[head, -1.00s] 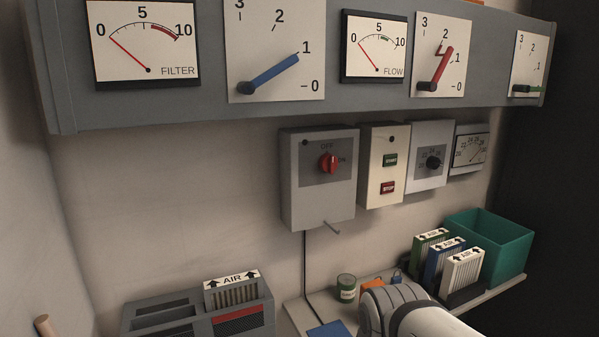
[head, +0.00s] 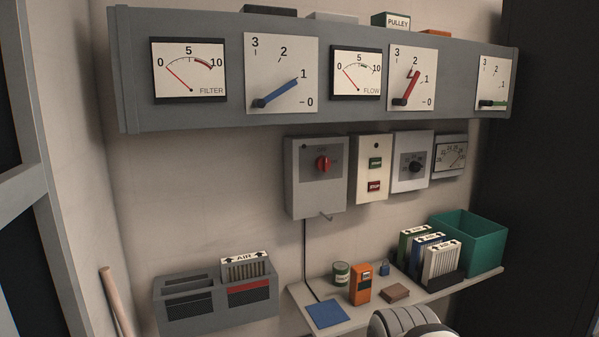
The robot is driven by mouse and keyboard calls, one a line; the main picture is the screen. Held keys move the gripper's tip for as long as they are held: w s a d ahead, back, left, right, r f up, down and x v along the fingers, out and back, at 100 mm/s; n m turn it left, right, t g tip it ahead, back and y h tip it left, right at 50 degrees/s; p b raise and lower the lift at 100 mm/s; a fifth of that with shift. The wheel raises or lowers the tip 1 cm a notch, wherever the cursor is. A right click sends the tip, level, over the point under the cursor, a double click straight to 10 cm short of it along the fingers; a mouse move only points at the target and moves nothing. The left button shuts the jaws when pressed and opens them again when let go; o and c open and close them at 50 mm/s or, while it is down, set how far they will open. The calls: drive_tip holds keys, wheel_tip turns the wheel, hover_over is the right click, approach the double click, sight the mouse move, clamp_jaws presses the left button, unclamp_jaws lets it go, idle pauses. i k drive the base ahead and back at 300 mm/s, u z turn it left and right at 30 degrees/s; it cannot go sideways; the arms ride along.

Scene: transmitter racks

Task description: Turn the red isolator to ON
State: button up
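The red isolator (head: 323,164) is a red rotary knob on a grey box (head: 303,195) on the wall, left of the box with the green and red buttons. The knob looks roughly upright; the lettering around it is too small to read now, though OFF showed above it earlier. A small lever sticks out under the box. Part of my arm shows at the bottom edge, below and right of the isolator. My gripper is not visible, and nothing touches the knob.
A grey panel (head: 220,118) with gauges and levers juts out above the isolator. Below, a shelf (head: 345,316) holds a green can (head: 341,274), an orange device (head: 361,283), a blue padlock (head: 384,268), AIR filters (head: 440,262) and a teal bin (head: 485,240). A grey filter holder (head: 190,318) is at left.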

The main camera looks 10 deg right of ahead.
sight(323, 163)
drive_tip(key=z, duration=0.2)
drive_tip(key=i, duration=0.85)
drive_tip(key=u, duration=0.1)
